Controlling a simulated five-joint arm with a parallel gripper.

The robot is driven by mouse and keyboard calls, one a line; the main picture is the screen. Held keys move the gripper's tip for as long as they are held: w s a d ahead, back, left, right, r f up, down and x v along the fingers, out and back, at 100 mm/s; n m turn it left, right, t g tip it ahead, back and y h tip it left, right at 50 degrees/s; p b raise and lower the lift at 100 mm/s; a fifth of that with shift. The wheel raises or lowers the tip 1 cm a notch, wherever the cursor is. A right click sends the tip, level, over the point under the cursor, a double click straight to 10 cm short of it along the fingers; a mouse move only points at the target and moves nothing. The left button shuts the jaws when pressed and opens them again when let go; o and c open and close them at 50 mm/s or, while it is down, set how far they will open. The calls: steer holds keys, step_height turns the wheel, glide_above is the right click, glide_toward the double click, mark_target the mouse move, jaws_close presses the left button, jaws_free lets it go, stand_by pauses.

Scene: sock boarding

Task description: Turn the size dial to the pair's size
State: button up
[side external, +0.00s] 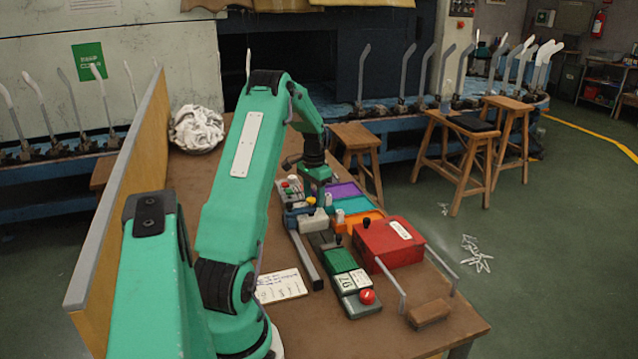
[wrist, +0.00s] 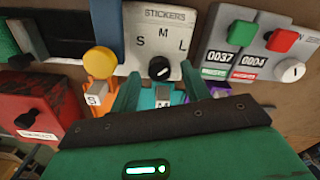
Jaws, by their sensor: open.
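The size dial is a round black knob (wrist: 159,68) with a small white mark on the pale box labelled STICKERS (wrist: 178,30). The letters S, M and L are printed around it. I cannot tell for sure which letter the mark points to. My gripper (wrist: 160,77) is open, its two green fingers apart on either side of the dial's near edge in the wrist view. I cannot tell whether they touch it. In the side external view my gripper (side external: 318,190) is low over the row of devices, and the dial is not clear there. No pair of socks shows between the fingers.
A yellow button (wrist: 100,59) stands left of the dial. A counter box (wrist: 262,45) with green and red buttons is to the right. Purple (side external: 343,190), teal (side external: 351,205) and orange (side external: 358,221) bins and a red box (side external: 388,242) lie near my gripper. A wooden partition (side external: 125,190) bounds the table's left.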

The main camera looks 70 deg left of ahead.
steer(key=shift+f, duration=0.1)
steer(key=c, duration=1)
steer(key=shift+n, duration=0.4)
steer(key=n, duration=0.8)
steer(key=shift+n, duration=0.4)
steer(key=n, duration=0.4)
steer(key=shift+s+n, duration=0.1)
steer(key=shift+n, duration=2.1)
